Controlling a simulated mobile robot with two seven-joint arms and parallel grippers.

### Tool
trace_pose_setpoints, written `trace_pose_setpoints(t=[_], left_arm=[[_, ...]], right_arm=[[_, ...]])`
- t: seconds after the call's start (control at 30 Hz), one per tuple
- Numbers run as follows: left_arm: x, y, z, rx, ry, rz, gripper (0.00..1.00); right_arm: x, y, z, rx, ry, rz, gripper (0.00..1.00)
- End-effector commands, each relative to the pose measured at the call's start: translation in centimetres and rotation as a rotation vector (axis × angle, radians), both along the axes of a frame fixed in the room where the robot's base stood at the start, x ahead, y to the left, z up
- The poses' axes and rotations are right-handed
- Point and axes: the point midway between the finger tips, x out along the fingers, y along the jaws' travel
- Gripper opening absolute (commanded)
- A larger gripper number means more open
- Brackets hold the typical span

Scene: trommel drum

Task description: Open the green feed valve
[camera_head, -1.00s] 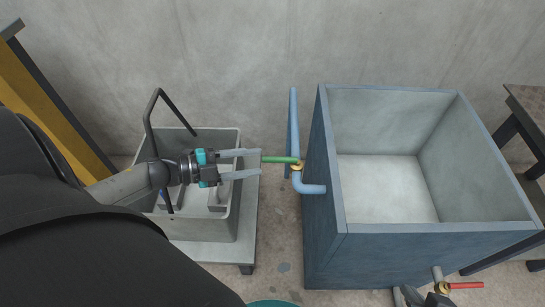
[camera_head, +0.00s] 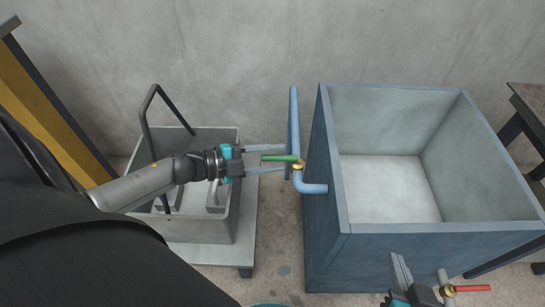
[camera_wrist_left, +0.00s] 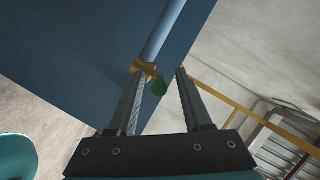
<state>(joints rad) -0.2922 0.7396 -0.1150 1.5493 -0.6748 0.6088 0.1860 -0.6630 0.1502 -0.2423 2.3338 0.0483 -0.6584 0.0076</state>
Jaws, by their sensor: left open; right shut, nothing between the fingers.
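The green feed valve handle (camera_head: 279,158) points left from a brass valve body on the blue pipe (camera_head: 295,130), beside the blue tank. My left gripper (camera_head: 284,157) is open, with one finger on each side of the handle; contact with it cannot be told. In the left wrist view, the handle's green end (camera_wrist_left: 160,88) shows between the finger tips, beside the brass body (camera_wrist_left: 146,69). My right gripper (camera_head: 399,258) is shut and empty at the bottom, in front of the tank.
The open blue tank (camera_head: 335,250) fills the right side. A red-handled valve (camera_head: 472,288) sits at its lower front, close to my right gripper. A grey basin (camera_head: 216,230) with a black hoop handle lies under my left arm. A dark table (camera_head: 525,110) stands at far right.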

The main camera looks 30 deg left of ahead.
Motion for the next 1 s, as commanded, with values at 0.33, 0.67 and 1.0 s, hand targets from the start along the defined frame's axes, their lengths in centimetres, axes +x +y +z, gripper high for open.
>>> trace_pose_setpoints(t=[0.33, 0.67, 1.0], left_arm=[[0.00, 0.00, 0.02, 0.000, 0.000, 0.000, 0.30], [0.00, 0.01, 0.02, 0.000, 0.000, 0.000, 0.00], [-0.01, 0.02, 0.01, 0.000, 0.000, 0.000, 0.00]], right_arm=[[-0.02, 0.00, -0.01, 0.000, 0.001, 0.000, 0.00], [-0.02, -0.01, -0.02, -0.001, 0.002, 0.000, 0.00], [-0.04, 0.00, -0.05, -0.001, 0.003, 0.000, 0.00]])
